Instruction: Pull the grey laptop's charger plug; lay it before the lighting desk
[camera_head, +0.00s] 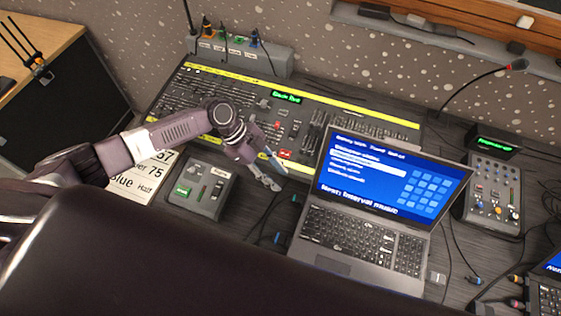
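The grey laptop (365,240) stands open right of centre, its blue screen lit with a menu. The long lighting desk (340,125), edged in yellow tape and full of faders, lies behind and to its left. Thin cables with small plugs lie left of the laptop, one with a blue end (277,238); I cannot tell which is the charger plug. My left gripper (277,176) hangs over the desk's front edge, left of the laptop screen. Its fingers are apart with nothing visible between them. My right gripper is not in view.
A small mixer (490,192) and another laptop (548,298) stand at right. A large dark surface hides the lower left.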

